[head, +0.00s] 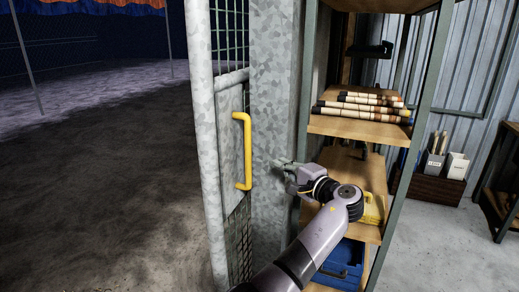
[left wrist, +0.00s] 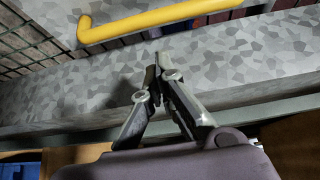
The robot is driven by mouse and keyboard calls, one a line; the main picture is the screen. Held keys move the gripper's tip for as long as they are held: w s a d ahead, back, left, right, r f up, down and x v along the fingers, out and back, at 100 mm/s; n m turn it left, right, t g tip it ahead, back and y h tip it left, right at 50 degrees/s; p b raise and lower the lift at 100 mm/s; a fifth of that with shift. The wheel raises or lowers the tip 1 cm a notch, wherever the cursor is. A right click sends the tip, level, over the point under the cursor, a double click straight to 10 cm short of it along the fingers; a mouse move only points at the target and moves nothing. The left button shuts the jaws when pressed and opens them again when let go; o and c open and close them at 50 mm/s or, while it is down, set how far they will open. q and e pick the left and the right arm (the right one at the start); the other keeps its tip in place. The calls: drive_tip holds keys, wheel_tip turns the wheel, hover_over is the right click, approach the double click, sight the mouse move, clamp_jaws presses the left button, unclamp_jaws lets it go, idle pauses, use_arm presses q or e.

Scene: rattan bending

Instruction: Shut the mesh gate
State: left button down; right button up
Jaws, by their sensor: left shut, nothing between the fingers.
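The mesh gate (head: 201,130) is a galvanised tube frame with wire mesh, seen at a steep angle left of centre in the head view. Its yellow handle (head: 247,150) is mounted upright on a grey plate. The handle also crosses the top of the left wrist view (left wrist: 150,21). My left gripper (head: 281,163) is shut and empty, to the right of the handle and apart from it, in front of a broad galvanised post (head: 272,90). The shut fingertips (left wrist: 157,58) point toward the handle in the left wrist view. My right gripper is not in view.
A shelf rack stands close on the right, with rolled bundles (head: 360,112) on one board and a blue crate (head: 343,259) low down. A wooden box (head: 436,186) stands by the corrugated wall. Open dark ground (head: 100,190) lies left of the gate.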

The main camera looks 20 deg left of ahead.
use_arm(q)
drive_tip(key=shift+n, duration=0.3)
drive_tip(key=w+a, duration=0.1)
drive_tip(key=a, duration=0.2)
drive_tip(key=w+a+r+p, duration=0.1)
drive_tip(key=w+a, duration=0.1)
drive_tip(key=w+a+r, duration=0.1)
drive_tip(key=a, duration=0.2)
drive_tip(key=shift+w+a, duration=0.3)
drive_tip(key=shift+w, duration=0.05)
drive_tip(key=shift+p, duration=0.35)
